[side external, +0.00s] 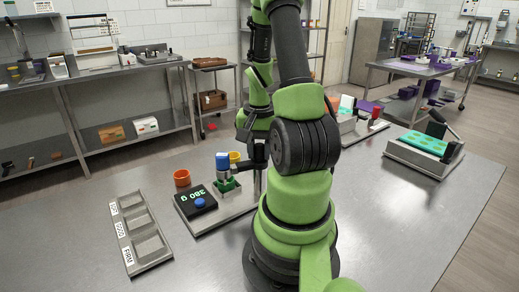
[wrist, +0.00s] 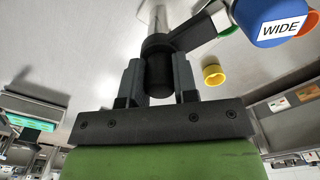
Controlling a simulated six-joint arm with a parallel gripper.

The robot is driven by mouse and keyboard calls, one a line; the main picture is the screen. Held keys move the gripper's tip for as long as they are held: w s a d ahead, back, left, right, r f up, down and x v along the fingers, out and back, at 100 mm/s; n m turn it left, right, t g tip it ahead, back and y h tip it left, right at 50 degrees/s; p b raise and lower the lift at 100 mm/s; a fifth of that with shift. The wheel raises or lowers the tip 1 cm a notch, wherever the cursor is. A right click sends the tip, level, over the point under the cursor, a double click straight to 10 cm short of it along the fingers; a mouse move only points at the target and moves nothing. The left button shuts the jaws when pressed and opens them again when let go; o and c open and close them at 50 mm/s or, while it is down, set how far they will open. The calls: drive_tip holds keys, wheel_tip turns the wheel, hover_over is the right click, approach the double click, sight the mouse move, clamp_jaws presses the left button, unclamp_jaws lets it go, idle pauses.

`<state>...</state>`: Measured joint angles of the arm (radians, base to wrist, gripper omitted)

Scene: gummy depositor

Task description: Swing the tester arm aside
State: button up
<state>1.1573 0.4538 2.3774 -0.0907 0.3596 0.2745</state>
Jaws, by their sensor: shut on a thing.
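The tester stands on the table in the side external view, with a grey base plate (side external: 232,211), a black display (side external: 195,201) reading 380 g and a blue-topped head (side external: 222,161) above a green block (side external: 226,184). In the wrist view the dark tester arm (wrist: 203,26) runs from a black knob (wrist: 158,80) toward the blue head (wrist: 262,22), labelled WIDE. My gripper (wrist: 157,72) is shut on the knob, one finger on each side.
A grey tray (side external: 124,243) with labelled compartments lies left of the tester. An orange cup (side external: 181,178) and a yellow cup (side external: 235,156) stand near the tester. A green mould on a grey stand (side external: 425,158) is at the right. The table's front right is clear.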

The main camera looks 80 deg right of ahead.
sight(259, 144)
drive_tip(key=n, duration=0.3)
drive_tip(key=shift+n, duration=2.2)
drive_tip(key=o, duration=0.9)
wheel_tip(259, 144, up, 10)
drive_tip(key=shift+w, duration=0.1)
